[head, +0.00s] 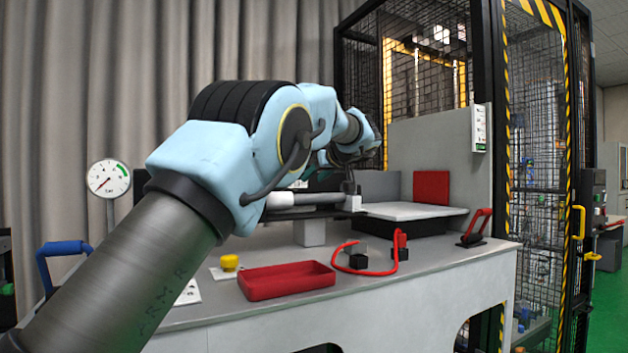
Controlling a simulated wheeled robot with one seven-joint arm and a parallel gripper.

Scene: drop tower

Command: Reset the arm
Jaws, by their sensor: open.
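My arm, blue and grey, reaches from the lower left up over the workbench (440,258), bent at the elbow. Its far end is over the back of the bench. My gripper (349,186) is small in this view, partly hidden behind my own arm, and points down near a white horizontal cylinder (306,199). It is open. I cannot tell whether it touches the cylinder or anything else there.
A dial gauge (108,179) is at left. A mesh cage (535,150) stands behind right.

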